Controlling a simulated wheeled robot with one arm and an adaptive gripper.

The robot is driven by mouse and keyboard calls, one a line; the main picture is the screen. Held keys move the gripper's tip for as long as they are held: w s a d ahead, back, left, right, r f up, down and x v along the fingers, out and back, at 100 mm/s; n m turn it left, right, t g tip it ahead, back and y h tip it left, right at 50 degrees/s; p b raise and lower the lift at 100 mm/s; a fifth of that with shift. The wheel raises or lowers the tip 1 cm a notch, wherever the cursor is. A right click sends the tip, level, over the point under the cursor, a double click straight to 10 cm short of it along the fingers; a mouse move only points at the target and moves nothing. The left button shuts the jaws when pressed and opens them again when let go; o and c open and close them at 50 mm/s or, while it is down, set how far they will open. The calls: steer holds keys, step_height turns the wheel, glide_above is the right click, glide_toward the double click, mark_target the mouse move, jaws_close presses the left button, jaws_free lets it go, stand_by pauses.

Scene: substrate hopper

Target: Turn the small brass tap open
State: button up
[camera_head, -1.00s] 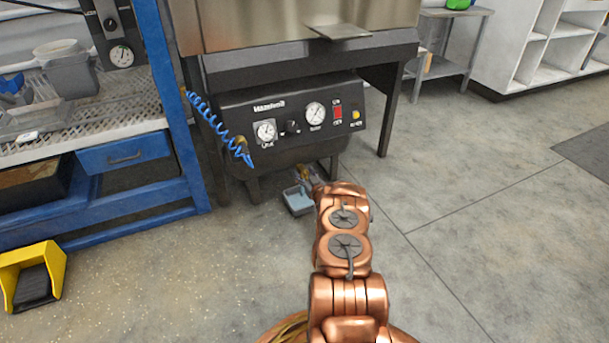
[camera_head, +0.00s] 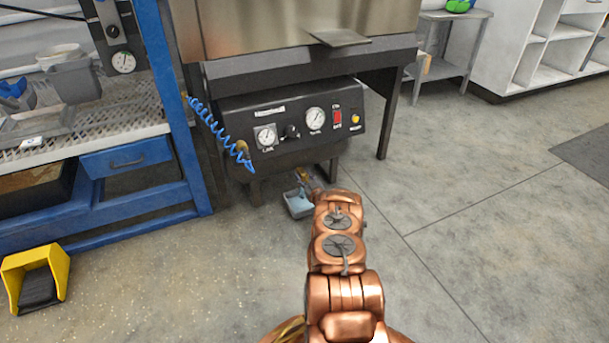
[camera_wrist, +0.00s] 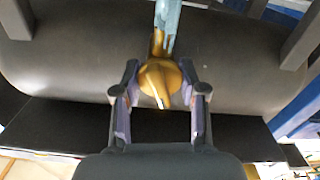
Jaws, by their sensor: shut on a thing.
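The small brass tap (camera_head: 303,174) sits low under the black control panel, partly hidden behind my arm in the head view. In the wrist view the rounded brass body of the tap (camera_wrist: 158,78) lies between my two fingers. A pale blue-grey bar (camera_wrist: 168,20) runs up from it, and a bright narrow strip shows on its near side. My gripper (camera_wrist: 160,98) is shut on the tap, one finger on each side. The exact contact is hard to make out. In the head view my gripper is hidden behind my arm.
A small grey tray (camera_head: 297,204) stands on the floor below the tap. The black panel (camera_head: 290,125) with gauges and a coiled blue hose (camera_head: 215,125) is just above. A blue bench frame (camera_head: 178,110) stands left. Floor at right is open.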

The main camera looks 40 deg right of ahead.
steer(key=o, duration=1.2)
steer(key=shift+c, duration=0.2)
steer(key=shift+s+a+f, duration=0.1)
steer(key=shift+s+a, duration=0.1)
steer(key=shift+s, duration=0.3)
steer(key=v, duration=1.1)
